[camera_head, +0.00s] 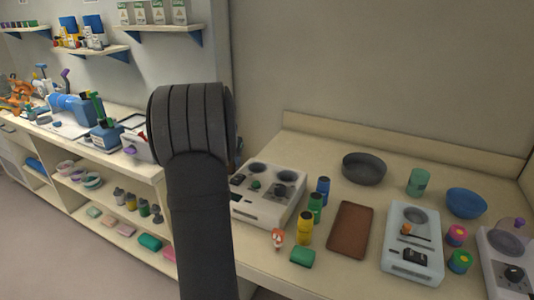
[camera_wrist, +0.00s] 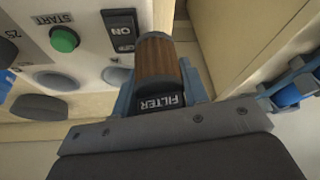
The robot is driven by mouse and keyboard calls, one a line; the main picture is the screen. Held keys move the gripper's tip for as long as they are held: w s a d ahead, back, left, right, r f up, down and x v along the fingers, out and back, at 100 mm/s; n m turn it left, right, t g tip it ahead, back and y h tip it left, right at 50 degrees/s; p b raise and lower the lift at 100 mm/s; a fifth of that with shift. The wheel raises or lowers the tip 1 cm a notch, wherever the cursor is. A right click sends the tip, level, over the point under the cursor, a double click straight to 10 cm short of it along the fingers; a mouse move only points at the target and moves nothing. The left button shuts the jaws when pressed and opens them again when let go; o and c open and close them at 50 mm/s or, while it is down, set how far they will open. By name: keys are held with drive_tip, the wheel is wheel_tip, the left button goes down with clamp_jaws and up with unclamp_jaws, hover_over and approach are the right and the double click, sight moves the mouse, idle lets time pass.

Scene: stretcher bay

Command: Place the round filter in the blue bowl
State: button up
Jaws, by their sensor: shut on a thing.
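The round filter (camera_wrist: 158,62) is a short brown ribbed cylinder with a black end labelled FILTER. In the wrist view my gripper (camera_wrist: 160,78) is shut on it, one finger on each side. Beside and beyond it is a white machine with a green START button (camera_wrist: 64,39) and an ON/OFF switch (camera_wrist: 121,28). The blue bowl (camera_head: 466,202) stands at the back right of the counter in the head view, and its inside looks empty. My gripper and the filter are hidden behind my arm in the head view.
A white machine (camera_head: 247,205) stands right beside my arm. Blue, green and yellow cylinders, a brown tray (camera_head: 350,228), a grey scale-like device (camera_head: 413,262), a dark round pan (camera_head: 364,169) and a green cup (camera_head: 418,182) lie between there and the bowl.

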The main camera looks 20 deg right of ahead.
drive_tip(key=s+a+f+n, duration=0.1)
drive_tip(key=s+a+f, duration=0.15)
drive_tip(key=a, duration=0.25)
drive_tip(key=s+a+f+n+y, duration=0.1)
drive_tip(key=s+a+f, duration=0.15)
drive_tip(key=a, duration=0.25)
drive_tip(key=s+a+f+n, duration=0.1)
drive_tip(key=s+a+f, duration=0.15)
drive_tip(key=a, duration=0.25)
drive_tip(key=w+d+r+n+g+y, duration=0.1)
drive_tip(key=w+d+r+n, duration=0.35)
drive_tip(key=d, duration=0.35)
drive_tip(key=w+d+r+n+g+y, duration=0.1)
drive_tip(key=w+d+r+n+g, duration=0.2)
drive_tip(key=w+d, duration=0.4)
drive_tip(key=s+d+r+n+g+h, duration=0.15)
drive_tip(key=d+n, duration=0.25)
drive_tip(key=d, duration=1)
drive_tip(key=s+d+f+n+g+h, duration=0.1)
drive_tip(key=s+d+n+h, duration=0.25)
drive_tip(key=d, duration=1.05)
drive_tip(key=n+t+h, duration=0.3)
drive_tip(key=n+h, duration=0.3)
drive_tip(key=h, duration=0.3)
hover_over(467, 198)
drive_tip(key=s+a, duration=0.2)
drive_tip(key=a, duration=0.3)
drive_tip(key=shift+g, duration=0.25)
drive_tip(key=shift+s+f, duration=0.1)
drive_tip(key=shift+f, duration=4.1)
